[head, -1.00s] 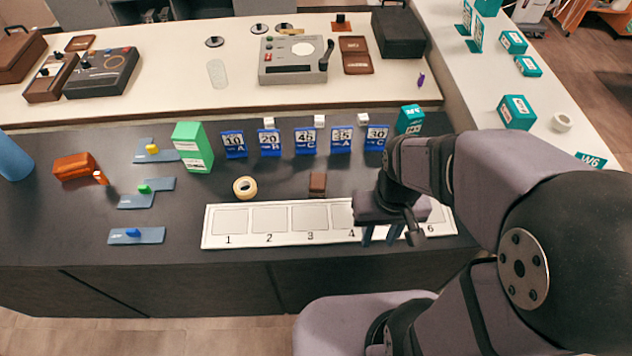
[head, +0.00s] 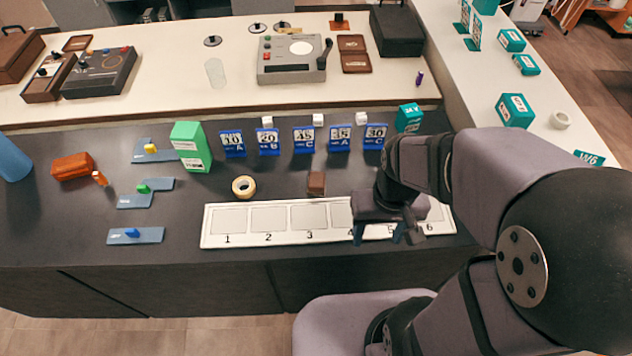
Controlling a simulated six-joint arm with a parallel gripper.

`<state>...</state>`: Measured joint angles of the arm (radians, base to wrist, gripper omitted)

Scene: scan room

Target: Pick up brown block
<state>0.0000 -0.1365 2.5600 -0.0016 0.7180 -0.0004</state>
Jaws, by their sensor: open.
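The brown block (head: 316,183) is a small dark brown cube on the black counter, just behind the numbered white strip (head: 268,241), above its space 3. My gripper (head: 385,238) is to the right of the block and nearer the front, over the strip around spaces 4 and 5. Its fingers point down, are open, and hold nothing that I can see. The gripper and wrist hide part of the strip. The block is fully in view and apart from the gripper.
A tape roll (head: 244,187) lies left of the block. Blue number cards (head: 304,140) stand in a row behind it, with a green box (head: 190,146) at their left. An orange-brown object (head: 72,166) and blue plates (head: 137,235) lie at left. The counter around the block is clear.

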